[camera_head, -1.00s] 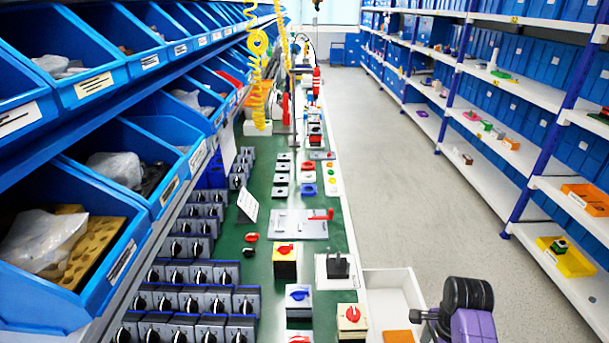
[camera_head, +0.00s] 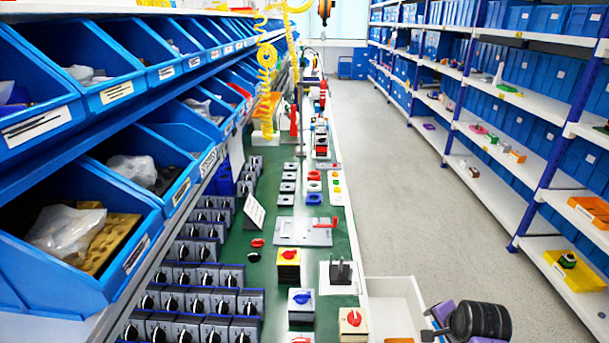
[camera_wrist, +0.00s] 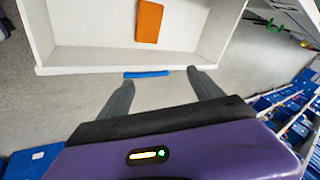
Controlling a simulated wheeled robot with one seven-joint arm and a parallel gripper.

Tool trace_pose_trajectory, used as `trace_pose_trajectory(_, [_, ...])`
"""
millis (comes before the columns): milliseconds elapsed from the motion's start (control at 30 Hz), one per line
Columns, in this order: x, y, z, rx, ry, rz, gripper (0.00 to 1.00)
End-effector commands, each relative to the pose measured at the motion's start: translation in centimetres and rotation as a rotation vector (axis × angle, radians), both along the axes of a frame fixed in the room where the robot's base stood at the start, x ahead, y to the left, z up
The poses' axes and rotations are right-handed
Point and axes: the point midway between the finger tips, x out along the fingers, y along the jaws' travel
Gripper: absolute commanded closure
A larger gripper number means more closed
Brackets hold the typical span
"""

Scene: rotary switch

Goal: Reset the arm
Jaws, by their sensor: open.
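My gripper (camera_wrist: 160,78) is open in the wrist view, with its two dark fingers apart and nothing between them. It is outside the white drawer (camera_wrist: 55,25), close to its front panel. A blue strip (camera_wrist: 147,74) shows at the panel's lower edge, between the fingertips. In the head view, my purple and black arm end is at the bottom right, beside the open drawer (camera_head: 385,290). The gripper's fingers are only partly visible there. An orange block (camera_wrist: 149,22) lies inside the drawer.
A green workbench (camera_head: 262,215) on the left carries rows of grey switches (camera_head: 190,300) and several boxes with coloured knobs. Blue bins (camera_head: 90,240) line the far left. Shelving (camera_head: 540,190) stands on the right. The floor aisle (camera_head: 400,170) between is clear.

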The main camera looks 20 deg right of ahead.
Motion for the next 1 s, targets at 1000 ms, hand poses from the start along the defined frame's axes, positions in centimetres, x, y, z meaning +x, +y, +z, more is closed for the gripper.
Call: trace_pose_trajectory(1000, [-21.9, 20.9, 17.6, -1.080, -0.619, 0.830, 0.25])
